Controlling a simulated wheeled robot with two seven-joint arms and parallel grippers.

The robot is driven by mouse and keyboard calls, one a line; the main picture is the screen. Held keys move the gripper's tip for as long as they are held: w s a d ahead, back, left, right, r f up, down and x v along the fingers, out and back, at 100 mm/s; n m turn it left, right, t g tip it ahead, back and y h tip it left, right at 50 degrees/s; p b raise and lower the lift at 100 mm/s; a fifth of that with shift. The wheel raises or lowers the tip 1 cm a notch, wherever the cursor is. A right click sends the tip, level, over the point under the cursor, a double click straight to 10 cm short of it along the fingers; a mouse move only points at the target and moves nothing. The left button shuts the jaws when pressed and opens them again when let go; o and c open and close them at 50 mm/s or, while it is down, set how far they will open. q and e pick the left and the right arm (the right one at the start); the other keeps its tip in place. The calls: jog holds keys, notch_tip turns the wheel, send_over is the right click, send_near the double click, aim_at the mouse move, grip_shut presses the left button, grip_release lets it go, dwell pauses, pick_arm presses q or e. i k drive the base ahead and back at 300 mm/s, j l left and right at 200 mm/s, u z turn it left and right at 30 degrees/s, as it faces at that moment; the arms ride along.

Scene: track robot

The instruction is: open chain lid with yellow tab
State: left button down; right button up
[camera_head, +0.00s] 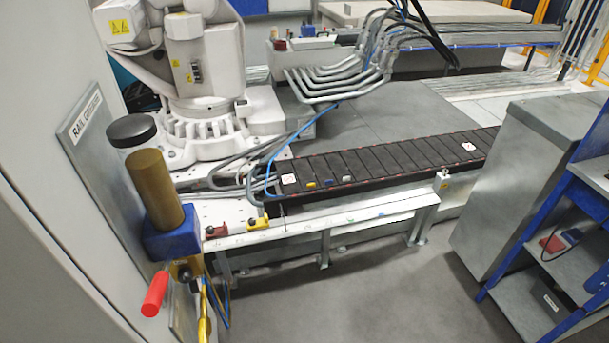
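A black cable chain (390,160) of several flat lids runs from the white robot base toward the right, along a white rail. A small yellow tab (311,184) sits on a lid near its left end. A blue tab (328,181) and a pale tab (342,178) sit on the lids just right of it. The lids look flat and closed. Neither of my grippers shows in the head view.
A white industrial robot (200,70) stands behind the chain's left end. A grey cabinet (530,180) and blue-framed shelf (585,225) stand at right. A brass cylinder (155,190) and red handle (155,295) are at front left. The grey floor (350,290) in front is clear.

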aim_at(308, 181)
jog(key=i+l+u, duration=0.25)
jog(key=i+l, duration=0.2)
jog(key=i+l+u, duration=0.25)
jog(key=i+l, duration=0.2)
jog(key=l, duration=0.1)
